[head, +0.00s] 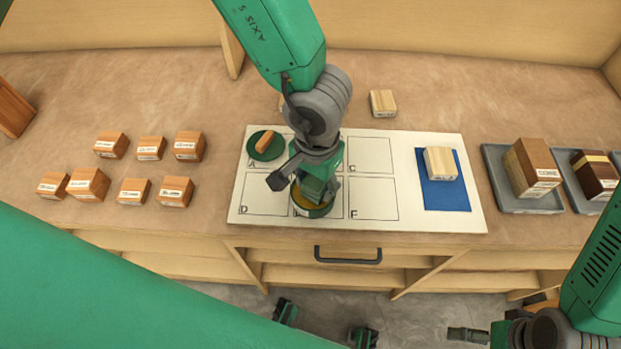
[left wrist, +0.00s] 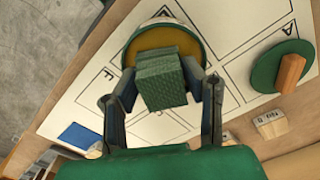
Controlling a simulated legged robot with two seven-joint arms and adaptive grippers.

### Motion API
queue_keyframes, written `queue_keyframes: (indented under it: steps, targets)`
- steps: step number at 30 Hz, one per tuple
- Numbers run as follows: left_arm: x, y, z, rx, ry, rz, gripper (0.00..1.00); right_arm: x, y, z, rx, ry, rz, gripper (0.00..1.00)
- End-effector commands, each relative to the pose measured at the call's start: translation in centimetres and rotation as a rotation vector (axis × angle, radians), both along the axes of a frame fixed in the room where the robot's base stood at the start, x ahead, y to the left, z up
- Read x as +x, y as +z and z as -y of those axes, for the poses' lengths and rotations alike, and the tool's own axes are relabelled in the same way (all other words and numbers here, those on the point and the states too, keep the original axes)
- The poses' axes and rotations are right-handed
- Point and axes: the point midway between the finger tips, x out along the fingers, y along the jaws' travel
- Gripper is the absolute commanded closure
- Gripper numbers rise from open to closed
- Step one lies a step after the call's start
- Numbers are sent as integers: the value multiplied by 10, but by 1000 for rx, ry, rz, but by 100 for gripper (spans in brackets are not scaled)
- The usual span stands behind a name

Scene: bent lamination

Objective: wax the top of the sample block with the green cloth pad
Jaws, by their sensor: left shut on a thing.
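My left gripper (head: 314,190) is shut on the green cloth pad (left wrist: 158,80), a thick folded green block between its fingers in the left wrist view. The pad is at a round tin of amber wax (head: 312,208) in the lower middle cell of the white sheet. The tin also shows behind the pad in the left wrist view (left wrist: 133,47). Whether the pad touches the wax is hidden. The sample block (head: 440,163), pale wood, sits on a blue mat (head: 447,197) at the sheet's right. My right gripper (head: 467,335) is partly in view at the bottom edge; its jaws are unclear.
A green disc with a wooden handle (head: 267,144) lies in cell A. Another pale block (head: 382,103) stands behind the sheet (head: 408,215). Several labelled blocks (head: 88,184) stand at left. Grey trays (head: 528,206) with larger blocks stand at right. Cells C and F are empty.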

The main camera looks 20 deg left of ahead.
Motion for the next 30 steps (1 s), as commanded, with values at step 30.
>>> queue_keyframes:
  steps: [30]
  targets:
    - [0, -1, -3, -4, 1, -1, 86, 0, 6, 0, 0, -1, 0, 2]
